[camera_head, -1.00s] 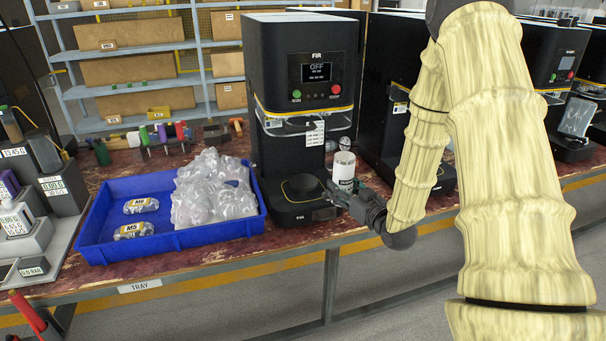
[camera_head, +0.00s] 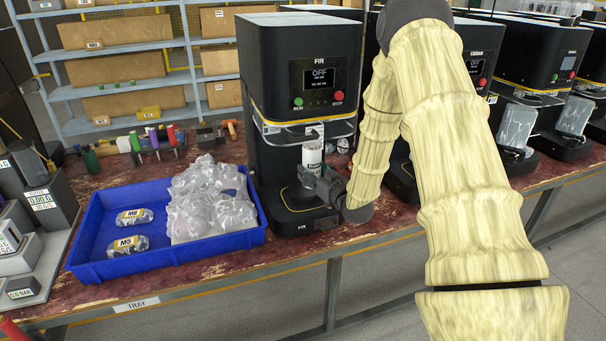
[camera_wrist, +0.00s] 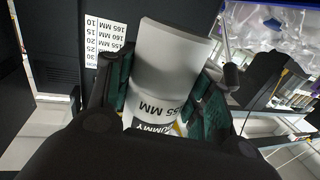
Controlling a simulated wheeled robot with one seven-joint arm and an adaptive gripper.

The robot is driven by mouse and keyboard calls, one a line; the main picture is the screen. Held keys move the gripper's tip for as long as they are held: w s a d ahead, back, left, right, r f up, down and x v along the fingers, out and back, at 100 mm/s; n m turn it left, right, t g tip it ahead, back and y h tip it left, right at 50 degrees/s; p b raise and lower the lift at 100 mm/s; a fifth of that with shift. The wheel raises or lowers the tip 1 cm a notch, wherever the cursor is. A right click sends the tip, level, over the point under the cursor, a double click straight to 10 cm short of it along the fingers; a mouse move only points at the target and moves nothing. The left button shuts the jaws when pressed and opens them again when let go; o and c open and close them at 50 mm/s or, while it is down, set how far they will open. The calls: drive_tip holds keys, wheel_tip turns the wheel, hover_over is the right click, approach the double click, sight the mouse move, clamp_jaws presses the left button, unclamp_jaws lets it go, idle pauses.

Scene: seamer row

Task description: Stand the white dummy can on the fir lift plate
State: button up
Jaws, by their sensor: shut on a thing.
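The white dummy can (camera_head: 312,157) is held upright in my gripper (camera_head: 318,180), in front of the FIR machine (camera_head: 300,90). In the wrist view the can (camera_wrist: 170,65) sits between my gripper's two dark green finger pads (camera_wrist: 160,95), with part of its "55 MM" and "DUMMY" print showing. The fir lift plate (camera_head: 298,197) is the round black disc on the machine's base, partly hidden behind my gripper. The can appears over the plate's right part; I cannot tell whether its hidden bottom touches the plate.
A blue tray (camera_head: 165,246) with bagged parts stands left of the machine. The seaming head with a clear guard (camera_head: 290,128) hangs close above the can. A printed millimetre scale (camera_wrist: 101,45) shows beside the can. More black machines (camera_head: 470,95) stand to the right.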

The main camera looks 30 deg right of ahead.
drive_tip(key=w, duration=0.4)
drive_tip(key=shift+w+f+p, duration=0.15)
drive_tip(key=shift+w+p, duration=0.05)
drive_tip(key=shift+p, duration=0.1)
drive_tip(key=shift+w+a+f+p, duration=0.15)
drive_tip(key=shift+f+p, duration=0.3)
drive_tip(key=shift+f, duration=1.35)
drive_tip(key=shift+f, duration=0.2)
drive_tip(key=o, duration=1.1)
drive_tip(key=shift+r, duration=0.15)
drive_tip(key=s+b, duration=0.2)
drive_tip(key=s, duration=1)
